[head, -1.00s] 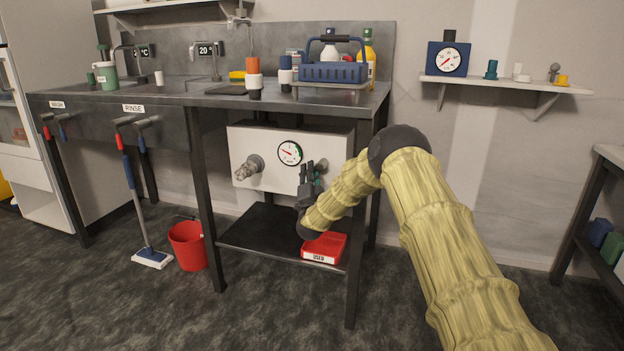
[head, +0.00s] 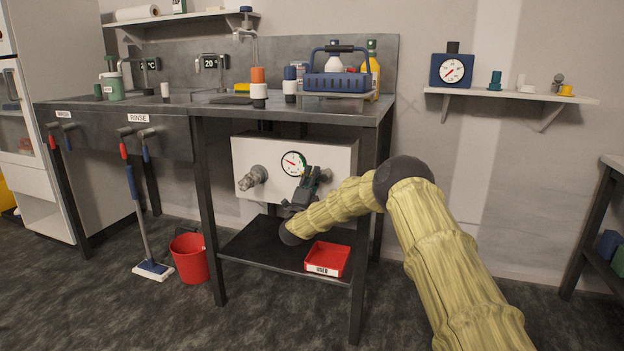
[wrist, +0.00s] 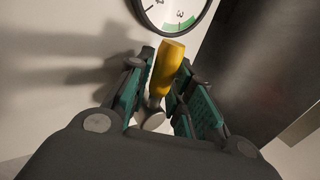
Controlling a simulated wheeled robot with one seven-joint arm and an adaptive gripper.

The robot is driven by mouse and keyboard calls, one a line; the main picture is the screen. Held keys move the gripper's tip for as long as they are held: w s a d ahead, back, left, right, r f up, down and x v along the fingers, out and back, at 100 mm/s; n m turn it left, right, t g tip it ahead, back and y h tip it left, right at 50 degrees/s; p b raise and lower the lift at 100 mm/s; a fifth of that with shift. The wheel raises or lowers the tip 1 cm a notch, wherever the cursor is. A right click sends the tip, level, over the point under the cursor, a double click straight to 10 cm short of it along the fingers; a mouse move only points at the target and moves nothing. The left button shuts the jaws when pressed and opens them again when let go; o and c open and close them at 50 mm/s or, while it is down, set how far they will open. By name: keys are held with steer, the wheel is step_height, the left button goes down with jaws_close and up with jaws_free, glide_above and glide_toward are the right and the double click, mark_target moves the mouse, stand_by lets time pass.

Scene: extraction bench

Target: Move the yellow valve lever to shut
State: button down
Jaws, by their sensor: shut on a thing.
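The yellow valve lever (wrist: 166,70) shows in the wrist view between the two fingers of my gripper (wrist: 164,92), below a dial gauge. Its lower end meets a small grey round piece (wrist: 153,121). My gripper is shut on the lever. In the head view my gripper (head: 308,183) is at the right part of the white panel (head: 340,160) under the bench. There the gripper hides the lever. The dial gauge (head: 293,164) on the panel is just up and left of my gripper, and it shows in part in the wrist view (wrist: 175,14).
A grey fitting (head: 252,178) sticks out of the panel's left side. A red tray (head: 327,257) lies on the lower shelf (head: 255,247) below my arm. Bench legs (head: 369,180) stand close to my forearm. A red bucket (head: 189,258) and a brush stand on the floor at left.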

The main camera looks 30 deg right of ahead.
stand_by(0.3)
steer(key=c, duration=1.3)
jaws_free()
steer(key=shift+d, duration=0.1)
steer(key=shift+o, duration=0.2)
steer(key=shift+f, duration=0.1)
steer(key=shift+s+a+f, duration=0.1)
steer(key=shift+s+a, duration=0.05)
steer(key=shift+a, duration=0.15)
steer(key=v, duration=1.1)
steer(key=shift+s+a+f, duration=0.1)
steer(key=shift+s+a, duration=0.05)
